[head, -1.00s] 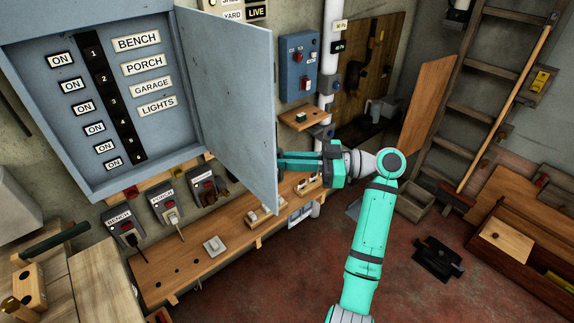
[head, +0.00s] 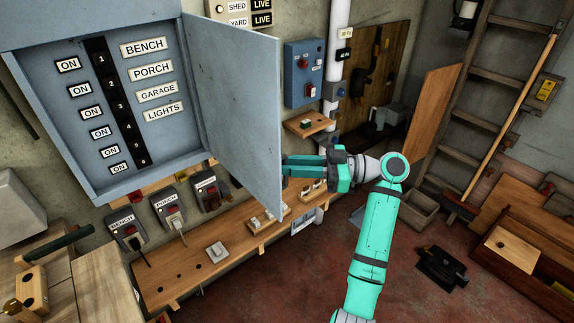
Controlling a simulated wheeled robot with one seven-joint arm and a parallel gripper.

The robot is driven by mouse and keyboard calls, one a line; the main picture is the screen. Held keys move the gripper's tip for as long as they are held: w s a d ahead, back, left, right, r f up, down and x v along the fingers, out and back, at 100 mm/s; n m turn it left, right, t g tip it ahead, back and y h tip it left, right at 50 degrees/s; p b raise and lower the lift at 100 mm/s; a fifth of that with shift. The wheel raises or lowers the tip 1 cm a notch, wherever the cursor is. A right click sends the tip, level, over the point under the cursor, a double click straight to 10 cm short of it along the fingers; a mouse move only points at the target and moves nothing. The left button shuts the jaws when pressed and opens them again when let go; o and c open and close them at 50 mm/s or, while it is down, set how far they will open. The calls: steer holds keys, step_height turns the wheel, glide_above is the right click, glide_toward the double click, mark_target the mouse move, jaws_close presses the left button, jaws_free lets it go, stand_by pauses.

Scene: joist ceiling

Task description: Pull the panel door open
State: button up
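The blue-grey panel door (head: 235,100) stands swung wide out from the left-hand cabinet (head: 20,60), its face seen at a slant. Inside the cabinet show a black numbered strip (head: 115,105), ON labels and name labels such as BENCH and PORCH. My gripper (head: 292,167) is at the door's free edge, low on its right side. The teal fingers point left toward the door, and their tips are at or behind its edge. Whether they touch the door or hold it is hidden. The handle is not visible.
Below the cabinet are several switched sockets (head: 170,212) and a wooden shelf board (head: 190,275). A blue switch box (head: 304,73) and a white pipe (head: 337,50) are behind my gripper. A ladder (head: 485,75) leans at right. Red floor shows in the middle.

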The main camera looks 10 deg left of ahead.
steer(key=shift+a+f, duration=0.1)
steer(key=shift+f, duration=0.35)
steer(key=w+d, duration=0.1)
steer(key=d, duration=1)
steer(key=shift+w+r, duration=0.2)
steer(key=shift+r, duration=0.2)
